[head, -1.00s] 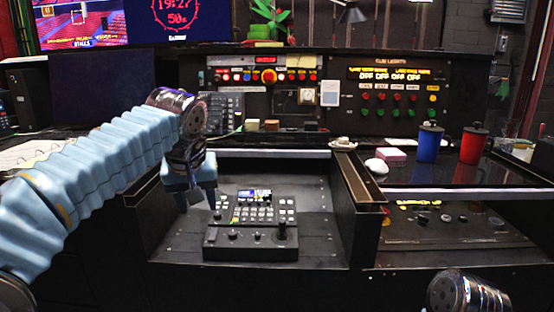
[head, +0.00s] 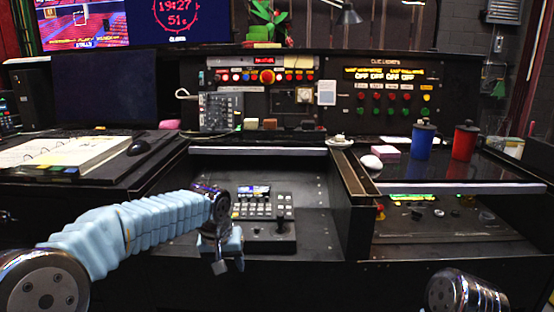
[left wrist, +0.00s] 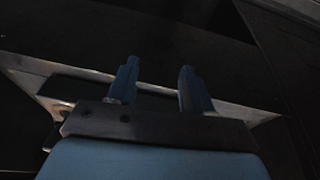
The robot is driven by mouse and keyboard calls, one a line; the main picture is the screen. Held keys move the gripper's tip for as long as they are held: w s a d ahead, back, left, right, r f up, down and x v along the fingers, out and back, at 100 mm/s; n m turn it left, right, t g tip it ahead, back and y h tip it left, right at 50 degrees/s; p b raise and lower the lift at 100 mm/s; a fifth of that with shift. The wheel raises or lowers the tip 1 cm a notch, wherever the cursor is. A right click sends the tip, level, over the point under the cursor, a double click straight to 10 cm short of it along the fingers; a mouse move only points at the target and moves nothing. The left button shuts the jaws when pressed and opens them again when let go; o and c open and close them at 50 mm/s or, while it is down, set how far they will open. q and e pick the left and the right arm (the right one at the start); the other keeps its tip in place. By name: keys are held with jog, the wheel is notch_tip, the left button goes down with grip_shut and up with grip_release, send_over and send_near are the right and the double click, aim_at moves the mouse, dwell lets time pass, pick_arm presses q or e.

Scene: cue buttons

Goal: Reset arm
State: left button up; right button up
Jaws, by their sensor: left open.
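My left gripper (head: 229,264) is in the lower middle of the head view, in front of the lower desk shelf. Its arm comes in from the left in a blue sleeve. In the left wrist view the two blue fingers (left wrist: 160,85) stand apart with nothing between them, facing dark surfaces. A black control panel (head: 263,208) with keys, a small screen and a joystick lies on the shelf behind the gripper. The gripper and wrist hide part of its left side. A part of my right arm shows at the bottom right, but its gripper does not.
A button console (head: 265,77) and a cue-light panel (head: 392,90) stand at the back. A blue canister (head: 422,142) and a red canister (head: 466,143) stand on the right ledge. An open notebook (head: 60,152) and a mouse (head: 138,147) lie on the left desk. A divider (head: 350,195) borders the shelf.

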pick_arm(q)
jog(key=s+d+f+g+h, duration=0.1)
jog(key=s+f, duration=0.2)
jog(key=f, duration=0.6)
jog(key=s+f+h, duration=0.1)
jog(key=s+f, duration=0.2)
jog(key=f, duration=0.6)
jog(key=s+d+f+g, duration=0.1)
jog(key=s+f, duration=0.3)
jog(key=f, duration=0.5)
jog(key=s+f, duration=0.5)
jog(key=s, duration=0.3)
jog(key=s+f+n+h, duration=0.1)
jog(key=s+f, duration=0.4)
jog(key=s, duration=0.4)
jog(key=shift+s+a+f+n, duration=0.3)
jog(key=shift+a+f, duration=0.1)
